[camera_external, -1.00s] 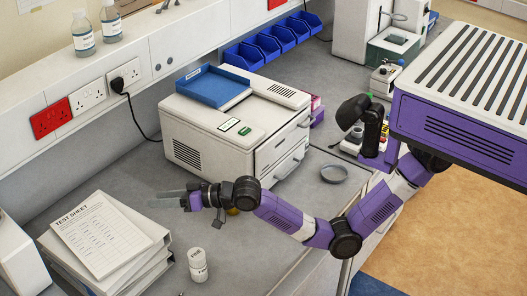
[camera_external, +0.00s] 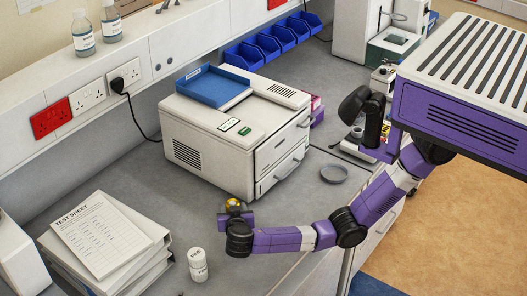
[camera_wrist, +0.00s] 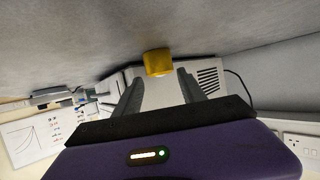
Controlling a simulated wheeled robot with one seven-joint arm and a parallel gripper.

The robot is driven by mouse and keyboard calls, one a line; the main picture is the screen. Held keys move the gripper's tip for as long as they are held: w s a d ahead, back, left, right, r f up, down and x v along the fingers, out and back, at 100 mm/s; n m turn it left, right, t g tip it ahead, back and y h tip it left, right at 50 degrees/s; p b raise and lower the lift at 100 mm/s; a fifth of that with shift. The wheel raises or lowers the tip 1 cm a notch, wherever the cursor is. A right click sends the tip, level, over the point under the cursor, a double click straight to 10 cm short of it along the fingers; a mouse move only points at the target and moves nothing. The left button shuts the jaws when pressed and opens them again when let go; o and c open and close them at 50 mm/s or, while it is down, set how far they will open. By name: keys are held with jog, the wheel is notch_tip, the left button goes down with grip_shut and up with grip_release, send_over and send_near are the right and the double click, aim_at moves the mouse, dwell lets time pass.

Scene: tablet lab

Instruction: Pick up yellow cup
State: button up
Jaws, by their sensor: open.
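The yellow cup (camera_external: 232,204) stands on the grey bench in front of the white machine, partly hidden by my gripper in the external view. In the wrist view the yellow cup (camera_wrist: 158,62) is near the middle, just beyond and between my two fingertips. My gripper (camera_wrist: 160,76) is open, with its fingers apart on either side of the cup's line. In the external view my gripper (camera_external: 237,218) is low over the bench, on the near side of the cup. Whether the fingers touch the cup cannot be told.
The white machine (camera_external: 212,150) with a blue tray on top stands behind the cup. A white labelled bottle (camera_external: 198,266) and a stack of binders (camera_external: 105,240) are at the left. A round grey dish (camera_external: 333,173) lies to the right. Bare bench surrounds the cup.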

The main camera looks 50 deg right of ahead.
aim_at(233, 202)
jog(key=x, duration=0.2)
jog(key=p+x, duration=0.1)
jog(key=x, duration=0.2)
jog(key=shift+a+f, duration=0.1)
jog(key=shift+f, duration=0.15)
jog(key=shift+c, duration=0.2)
grip_shut()
